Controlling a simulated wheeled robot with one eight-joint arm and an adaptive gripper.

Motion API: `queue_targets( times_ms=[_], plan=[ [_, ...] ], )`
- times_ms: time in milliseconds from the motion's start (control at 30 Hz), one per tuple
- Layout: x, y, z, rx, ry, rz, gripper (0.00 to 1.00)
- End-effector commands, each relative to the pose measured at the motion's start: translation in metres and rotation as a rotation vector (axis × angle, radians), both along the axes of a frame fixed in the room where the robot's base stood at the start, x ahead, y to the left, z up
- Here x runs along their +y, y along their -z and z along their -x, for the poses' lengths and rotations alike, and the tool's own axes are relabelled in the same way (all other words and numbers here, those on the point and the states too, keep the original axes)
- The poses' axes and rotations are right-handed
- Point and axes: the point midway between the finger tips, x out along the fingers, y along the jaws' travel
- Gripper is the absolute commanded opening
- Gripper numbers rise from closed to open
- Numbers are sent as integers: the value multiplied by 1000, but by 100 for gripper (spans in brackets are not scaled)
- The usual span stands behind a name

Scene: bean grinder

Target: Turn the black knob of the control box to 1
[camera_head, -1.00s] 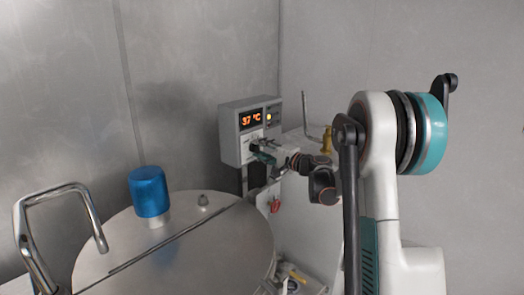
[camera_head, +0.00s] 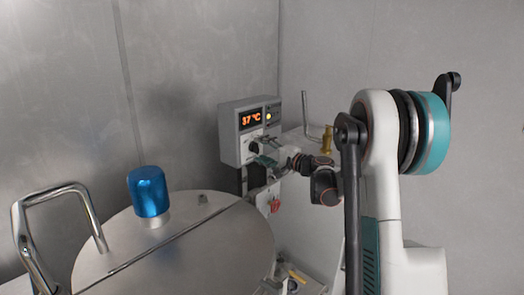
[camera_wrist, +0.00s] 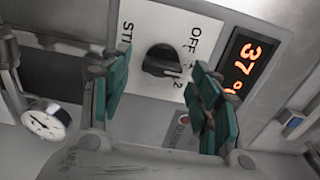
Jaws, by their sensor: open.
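The grey control box (camera_head: 228,128) is on the far wall, its display showing 37 °C. In the wrist view its black knob (camera_wrist: 160,61) sits on a white panel, with "OFF" and a "2" printed around it and a partly hidden word to the left. Which mark the knob points to is hard to tell. My gripper (camera_wrist: 161,85) is open, its teal fingers on either side of the knob in the picture, with a gap to each; contact is not visible. In the head view my gripper (camera_head: 258,158) is at the box's lower front and partly covers the knob.
A steel vessel lid (camera_head: 225,240) with a blue cap (camera_head: 149,191) and a bent steel handle (camera_head: 62,192) fills the lower left. A red switch (camera_head: 275,206) is below the box. A pressure gauge (camera_wrist: 45,119) shows at the wrist view's left.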

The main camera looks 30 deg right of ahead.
Motion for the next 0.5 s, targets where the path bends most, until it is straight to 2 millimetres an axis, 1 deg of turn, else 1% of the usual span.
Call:
queue_targets(
  times_ms=[167, 400, 500],
  plan=[
    [-11, 0, 28, 0, 4, 0, 57],
    [-28, 0, 74, 0, 4, 0, 57],
    [-33, 0, 88, 0, 4, 0, 57]
  ],
)
